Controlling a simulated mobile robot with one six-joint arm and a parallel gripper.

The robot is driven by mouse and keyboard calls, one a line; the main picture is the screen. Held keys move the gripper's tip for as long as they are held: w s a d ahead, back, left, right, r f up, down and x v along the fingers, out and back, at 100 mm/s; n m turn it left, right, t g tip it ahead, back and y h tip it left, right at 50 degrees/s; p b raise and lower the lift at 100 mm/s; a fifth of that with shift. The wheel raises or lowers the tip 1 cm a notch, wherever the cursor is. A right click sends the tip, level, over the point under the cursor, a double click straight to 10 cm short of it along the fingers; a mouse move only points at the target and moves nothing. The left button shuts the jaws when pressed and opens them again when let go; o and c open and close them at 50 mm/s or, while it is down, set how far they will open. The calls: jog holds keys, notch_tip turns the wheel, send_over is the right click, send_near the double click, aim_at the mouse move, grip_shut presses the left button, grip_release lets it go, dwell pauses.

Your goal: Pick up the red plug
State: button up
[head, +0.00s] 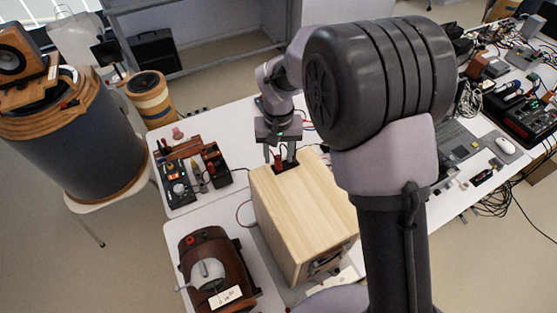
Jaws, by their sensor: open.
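The red plug (278,160) is small and stands at a dark terminal plate (287,168) on the far top edge of the pale wooden box (305,205). My gripper (280,157) points down over that far edge, with its fingers apart. The plug shows between the two fingers, nearer the left one. I cannot tell whether either finger touches it. The lower end of the plug is small and partly dark, so how it sits in the plate is unclear.
Dark instruments (180,188) with a red part stand left of the box. A brown wooden device (210,262) is at the front left. A laptop (455,150) lies at the right. A thin red wire (240,212) runs beside the box. White table (225,122) is bare behind the instruments.

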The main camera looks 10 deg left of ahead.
aim_at(278, 162)
jog(key=f, duration=0.2)
jog(key=shift+w+a+f, duration=0.1)
jog(key=shift+w+f, duration=0.2)
jog(key=shift+w, duration=0.1)
jog(key=shift+s+r, duration=0.1)
jog(key=shift+s, duration=0.15)
jog(key=shift+c, duration=1.3)
grip_shut()
